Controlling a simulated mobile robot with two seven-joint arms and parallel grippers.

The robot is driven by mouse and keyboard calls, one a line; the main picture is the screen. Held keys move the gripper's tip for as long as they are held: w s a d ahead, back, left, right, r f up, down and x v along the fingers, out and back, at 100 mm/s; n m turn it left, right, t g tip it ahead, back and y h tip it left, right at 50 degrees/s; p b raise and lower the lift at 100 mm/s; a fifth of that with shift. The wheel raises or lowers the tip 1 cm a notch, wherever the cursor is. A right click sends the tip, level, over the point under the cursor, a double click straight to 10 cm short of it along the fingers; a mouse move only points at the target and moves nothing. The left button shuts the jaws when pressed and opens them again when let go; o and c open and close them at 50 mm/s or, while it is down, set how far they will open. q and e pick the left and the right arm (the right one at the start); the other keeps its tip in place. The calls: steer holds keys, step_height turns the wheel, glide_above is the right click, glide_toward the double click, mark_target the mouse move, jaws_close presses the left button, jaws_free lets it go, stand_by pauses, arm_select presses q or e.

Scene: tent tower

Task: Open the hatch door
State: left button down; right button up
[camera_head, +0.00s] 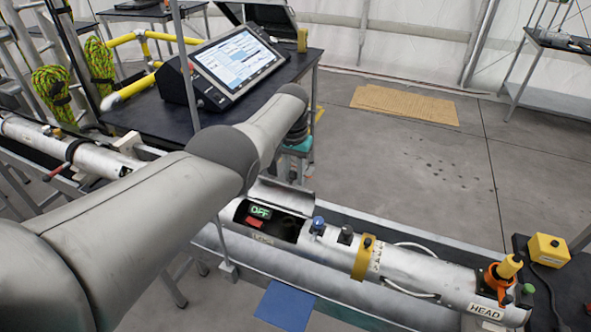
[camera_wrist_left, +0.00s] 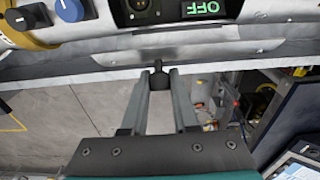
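The hatch door (camera_head: 282,195) is a curved metal panel on the far side of a silver tube (camera_head: 405,264). It stands raised, so the opening shows a dark inside with a green OFF display (camera_head: 260,211) and a red part. In the left wrist view the door (camera_wrist_left: 205,51) lies ahead of my left gripper (camera_wrist_left: 159,74). Its two fingers sit on either side of a small black knob (camera_wrist_left: 157,79) at the door's edge and look closed on it. In the head view my left gripper (camera_head: 299,170) is small and partly hidden by my arm. My right gripper is out of view.
A blue knob (camera_head: 318,224), a black knob and a yellow band (camera_head: 362,258) sit on the tube right of the opening. A table with a tablet (camera_head: 236,62) stands behind my arm. A yellow box (camera_head: 548,250) is at right. Open floor lies beyond the tube.

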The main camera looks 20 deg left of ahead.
arm_select(q)
steer(key=shift+w+f, duration=0.2)
steer(key=shift+w, duration=0.1)
steer(key=shift+w+d+f, duration=0.1)
steer(key=shift+w, duration=0.05)
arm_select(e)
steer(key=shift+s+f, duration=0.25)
arm_select(q)
steer(key=shift+w, duration=0.1)
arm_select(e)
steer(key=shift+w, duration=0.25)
arm_select(q)
steer(key=c, duration=0.7)
jaws_free()
steer(key=shift+w, duration=0.1)
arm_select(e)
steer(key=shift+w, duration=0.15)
